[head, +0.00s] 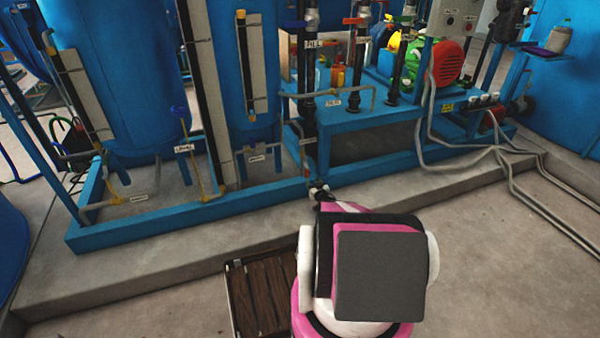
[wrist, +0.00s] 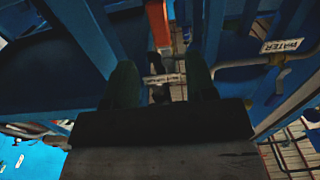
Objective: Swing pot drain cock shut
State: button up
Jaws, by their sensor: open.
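My gripper (wrist: 161,82) is open, with its two dark fingers spread apart in the wrist view. A small white label (wrist: 163,78) shows between the fingers; its writing is too blurred to read surely. An orange-red bar (wrist: 158,24), possibly the drain cock's handle, shows beyond the fingertips near the top middle. I see no contact between the fingers and it. In the head view my gripper (head: 319,191) is low by the blue frame's front edge, partly hidden by my arm. A small label (head: 308,141) hangs on the pipe just above it. The cock's position cannot be told.
A blue base frame (head: 150,222) runs along the concrete step. Blue tanks (head: 110,75) stand left, and a blue pump stand (head: 365,118) with pipes stands behind. A WATER label (wrist: 283,46) and pipe are right of my gripper. Grey hoses (head: 530,200) cross the floor at right.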

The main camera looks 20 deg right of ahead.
aim_at(307, 173)
jog(key=w, duration=1)
jog(key=shift+w+a, duration=0.2)
jog(key=shift+w, duration=0.15)
grip_shut()
